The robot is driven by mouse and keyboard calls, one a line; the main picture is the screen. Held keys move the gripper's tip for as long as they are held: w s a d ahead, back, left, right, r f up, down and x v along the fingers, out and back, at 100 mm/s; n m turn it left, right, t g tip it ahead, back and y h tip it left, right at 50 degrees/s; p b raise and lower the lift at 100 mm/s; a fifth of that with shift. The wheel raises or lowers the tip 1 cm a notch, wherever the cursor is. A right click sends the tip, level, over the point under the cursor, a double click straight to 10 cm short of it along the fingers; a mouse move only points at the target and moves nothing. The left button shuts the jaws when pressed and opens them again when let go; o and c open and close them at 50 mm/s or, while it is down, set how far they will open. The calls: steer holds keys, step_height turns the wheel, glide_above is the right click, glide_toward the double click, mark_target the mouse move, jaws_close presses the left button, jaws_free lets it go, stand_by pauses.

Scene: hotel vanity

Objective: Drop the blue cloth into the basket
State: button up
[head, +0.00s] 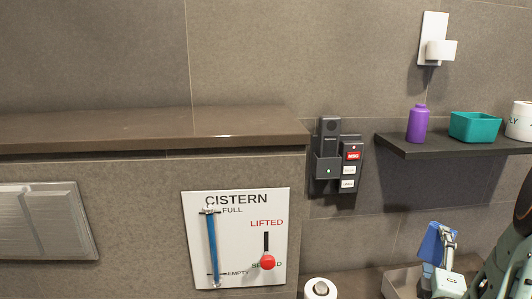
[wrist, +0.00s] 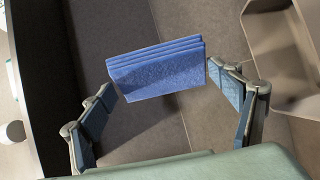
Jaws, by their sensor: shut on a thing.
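The blue cloth (wrist: 155,72) is folded in layers and held between the two fingers of my gripper (wrist: 161,82) in the wrist view. In the head view the cloth (head: 430,241) shows at the lower right, in my gripper (head: 446,240), off the floor. The basket (wrist: 279,38) is a taupe, open-topped box at the upper right of the wrist view, to the right of the cloth and apart from it. In the head view the basket (head: 392,285) is partly cut off at the bottom and partly hidden by my arm.
A dark shelf (head: 455,147) holds a purple bottle (head: 418,125), a teal box (head: 474,127) and a white cup (head: 520,121). A phone unit (head: 329,160) and a cistern panel (head: 234,243) are on the wall. A toilet roll (head: 319,289) stands at the bottom.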

steer(key=shift+f+b, duration=0.75)
steer(key=shift+f, duration=1.8)
steer(key=o, duration=1)
step_height(320, 180, up, 10)
glide_above(431, 262)
steer(key=s, duration=0.2)
steer(key=shift+w+a, duration=0.25)
steer(key=shift+a, duration=0.15)
steer(key=shift+r, duration=0.1)
